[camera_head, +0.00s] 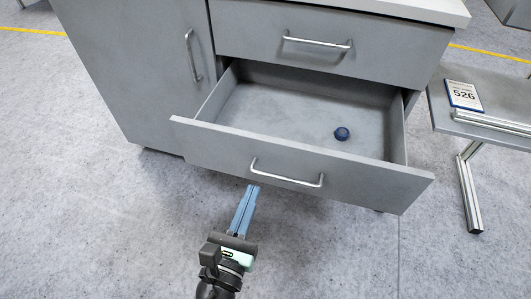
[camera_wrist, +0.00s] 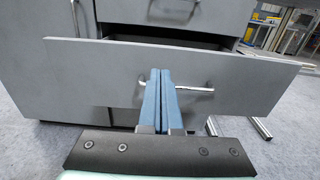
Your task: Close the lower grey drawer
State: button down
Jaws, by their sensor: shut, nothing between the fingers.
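The lower grey drawer (camera_head: 350,178) is pulled well out of the grey cabinet, with its inside showing from above. Its front panel (camera_wrist: 240,75) fills the middle of the wrist view. A silver bar handle (camera_head: 287,178) is on that front; it also shows in the wrist view (camera_wrist: 200,90). My gripper (camera_head: 249,188) has long blue fingers, shut together and empty. The fingertips point at the drawer front near the left end of the handle. I cannot tell whether they touch it. A small dark blue round object (camera_head: 342,133) lies inside the drawer.
The upper drawer (camera_head: 380,45) and the left cabinet door (camera_head: 140,60) are shut. At the right stands a metal-framed table (camera_head: 475,200) with a sign (camera_head: 463,95) reading 526. The grey floor in front of the cabinet is clear.

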aim_at(271, 144)
jog(key=b+x, duration=0.1)
jog(key=x, duration=0.9)
jog(key=shift+w+d, duration=0.15)
jog(key=shift+w, duration=0.2)
